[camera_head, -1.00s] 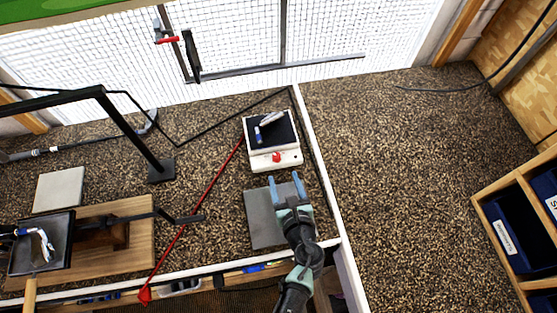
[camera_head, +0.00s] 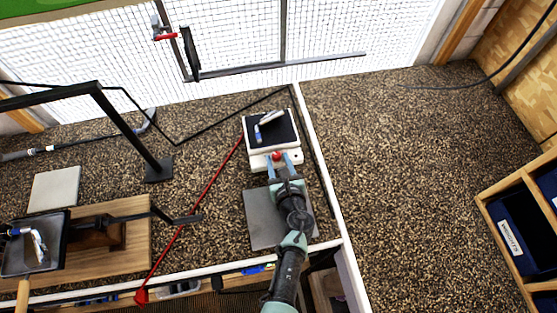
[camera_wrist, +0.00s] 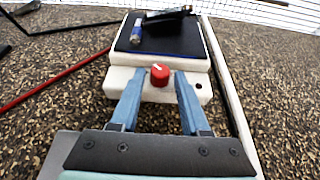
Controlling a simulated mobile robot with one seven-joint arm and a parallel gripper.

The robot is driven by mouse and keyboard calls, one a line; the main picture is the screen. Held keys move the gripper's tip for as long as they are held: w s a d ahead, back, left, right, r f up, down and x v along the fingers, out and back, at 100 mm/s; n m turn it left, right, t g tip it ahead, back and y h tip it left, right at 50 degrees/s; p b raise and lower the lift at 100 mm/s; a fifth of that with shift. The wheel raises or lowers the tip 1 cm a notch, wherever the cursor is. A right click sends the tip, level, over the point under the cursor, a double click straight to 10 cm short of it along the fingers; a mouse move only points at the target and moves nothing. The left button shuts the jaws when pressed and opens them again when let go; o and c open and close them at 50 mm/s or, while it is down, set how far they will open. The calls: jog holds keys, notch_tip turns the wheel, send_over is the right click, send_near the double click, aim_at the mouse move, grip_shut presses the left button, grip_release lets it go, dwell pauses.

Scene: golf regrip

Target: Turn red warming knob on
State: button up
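The red knob (camera_wrist: 160,75) sits on the front face of a white warming plate unit (camera_wrist: 200,85) with a black top. A white mark shows on the knob's top. In the head view the knob (camera_head: 277,156) shows between the fingertips of my gripper (camera_head: 278,158). In the wrist view the two blue fingers of my gripper (camera_wrist: 158,82) are open, one on each side of the knob. A gap shows between the knob and each finger, so it is not gripped.
A tool with a blue part (camera_head: 267,124) lies on the black plate top. A grey pad (camera_head: 262,222) lies beneath my arm. A white ledge (camera_head: 318,165) runs along the right of the unit. A red shaft (camera_head: 190,220) lies to the left.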

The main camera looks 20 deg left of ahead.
grip_shut()
